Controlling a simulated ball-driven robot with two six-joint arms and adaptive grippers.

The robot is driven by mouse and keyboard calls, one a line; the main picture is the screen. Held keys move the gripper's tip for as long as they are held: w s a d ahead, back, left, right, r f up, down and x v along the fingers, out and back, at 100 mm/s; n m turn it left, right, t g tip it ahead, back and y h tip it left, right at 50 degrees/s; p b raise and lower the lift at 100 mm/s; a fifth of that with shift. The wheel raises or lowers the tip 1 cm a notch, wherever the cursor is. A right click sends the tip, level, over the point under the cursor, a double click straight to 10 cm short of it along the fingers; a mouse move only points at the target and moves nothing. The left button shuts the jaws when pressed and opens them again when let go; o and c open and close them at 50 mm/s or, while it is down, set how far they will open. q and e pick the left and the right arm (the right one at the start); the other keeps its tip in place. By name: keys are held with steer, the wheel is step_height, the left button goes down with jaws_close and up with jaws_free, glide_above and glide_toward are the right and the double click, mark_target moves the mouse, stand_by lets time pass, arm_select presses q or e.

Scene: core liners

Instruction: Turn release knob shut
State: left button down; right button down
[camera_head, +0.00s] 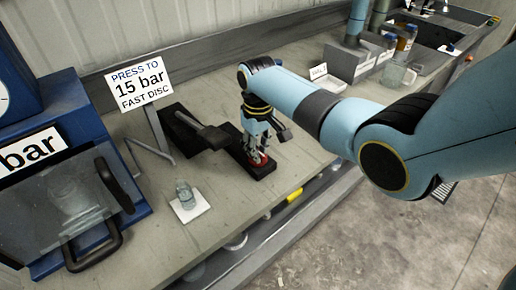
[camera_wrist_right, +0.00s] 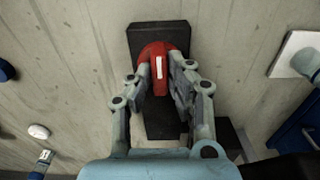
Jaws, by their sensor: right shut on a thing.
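The release knob (camera_wrist_right: 158,62) is red with a white bar mark on its top. It sits on a black base block (camera_wrist_right: 150,34) on the bench. In the right wrist view, the two fingers of my right gripper (camera_wrist_right: 167,84) are on either side of the knob and shut on it. In the head view, my right gripper (camera_head: 258,150) points down over the base, and only a red edge of the knob (camera_head: 262,160) shows below the fingers. My left gripper is not in view.
A black lever device (camera_head: 200,132) lies beside the knob base. A sign reading 15 bar (camera_head: 139,82) stands behind it. A blue cabinet (camera_head: 75,125) with a clear door and black handles is at left. A small glass jar (camera_head: 185,194) stands on a white square (camera_head: 190,208) near the front edge.

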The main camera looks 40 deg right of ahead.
stand_by(0.4)
steer(key=c, duration=1.3)
jaws_free()
step_height(320, 180, up, 12)
steer(key=shift+f, duration=0.1)
